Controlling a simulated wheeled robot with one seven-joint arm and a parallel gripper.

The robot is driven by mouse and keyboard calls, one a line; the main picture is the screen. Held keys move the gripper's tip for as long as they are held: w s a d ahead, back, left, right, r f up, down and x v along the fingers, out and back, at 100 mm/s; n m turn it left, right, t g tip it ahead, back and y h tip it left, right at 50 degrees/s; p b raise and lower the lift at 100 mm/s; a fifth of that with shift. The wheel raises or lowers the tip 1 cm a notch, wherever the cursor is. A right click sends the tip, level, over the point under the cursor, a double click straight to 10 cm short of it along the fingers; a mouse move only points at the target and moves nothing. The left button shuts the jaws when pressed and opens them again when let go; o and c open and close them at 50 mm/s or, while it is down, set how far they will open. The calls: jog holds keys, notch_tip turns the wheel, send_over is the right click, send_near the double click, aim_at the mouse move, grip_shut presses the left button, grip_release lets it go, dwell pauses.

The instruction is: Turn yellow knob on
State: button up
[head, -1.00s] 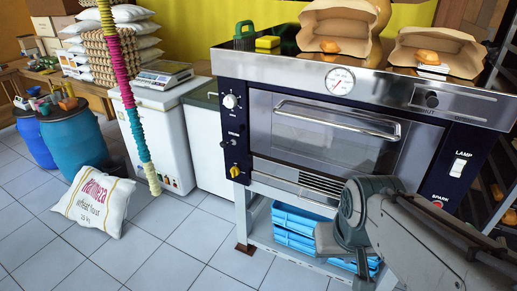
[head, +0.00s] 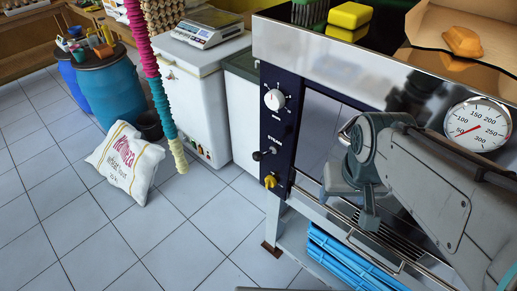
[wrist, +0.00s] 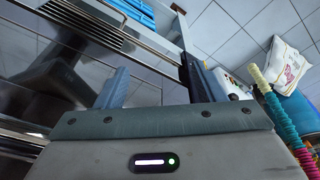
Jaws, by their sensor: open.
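The yellow knob (head: 270,181) is the lowest control on the dark panel (head: 277,135) at the left of the oven front in the head view. It is small, and I cannot make out its setting clearly. A white dial (head: 275,99) and a dark lever knob (head: 261,155) sit above it. My gripper (wrist: 158,88) is open and empty in the wrist view, its two fingers well apart. In the head view my arm hangs before the oven door, right of the yellow knob and apart from it. The knob is not seen in the wrist view.
A flour sack (head: 126,165) leans on the tiled floor at left, near blue barrels (head: 110,92). A striped hanging cord (head: 158,90) is left of the oven. A white chest (head: 205,95) carries a scale (head: 207,28). Blue crates (head: 340,262) lie under the oven.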

jog(key=w+f+n+g+h+b, duration=0.35)
jog(key=f+n+h, duration=0.2)
jog(key=f, duration=0.45)
jog(key=n+t+h+b, duration=0.4)
jog(key=n+t+b, duration=0.7)
jog(key=n+t, duration=0.75)
send_near(267, 186)
jog(key=w+d, duration=0.1)
jog(key=w, duration=0.1)
jog(key=w+d+r+n+g, duration=0.1)
jog(key=w+d, duration=0.1)
jog(key=w, duration=0.1)
jog(key=w+d+n+g, duration=0.1)
jog(key=w, duration=0.2)
jog(key=shift+w+d+r, duration=0.15)
jog(key=shift+w+r, duration=0.05)
jog(key=shift+r, duration=0.1)
jog(key=c, duration=1)
